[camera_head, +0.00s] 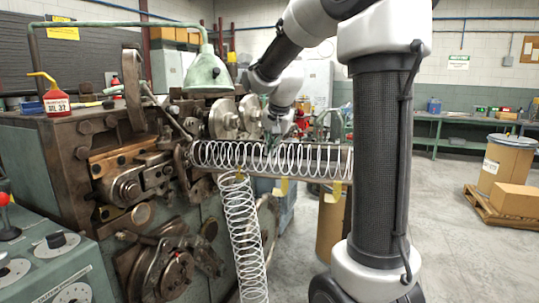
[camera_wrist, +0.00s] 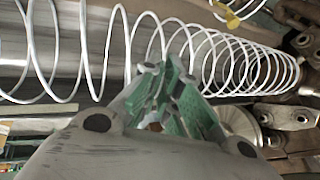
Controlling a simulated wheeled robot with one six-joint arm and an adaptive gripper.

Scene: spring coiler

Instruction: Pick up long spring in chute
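The long pale wire spring (camera_head: 270,157) lies level in the metal chute (camera_head: 347,165), stretching right from the coiling machine. In the wrist view the same spring (camera_wrist: 92,50) runs across the upper part, its coils just beyond my fingertips. My gripper (camera_wrist: 163,68) has green finger pads with the tips close together, right at the coils. I cannot tell whether a wire is between them. In the head view my gripper (camera_head: 287,130) is small and partly hidden, just above the spring's middle. A second spring (camera_head: 243,235) hangs down steeply below the chute.
The spring coiler machine (camera_head: 125,165) fills the left side, with a green lamp (camera_head: 207,72) above and a red oil bottle (camera_head: 56,98) on top. Yellow tabs (camera_head: 284,186) hang under the chute. Boxes on a pallet (camera_head: 490,209) stand at the right; the floor there is open.

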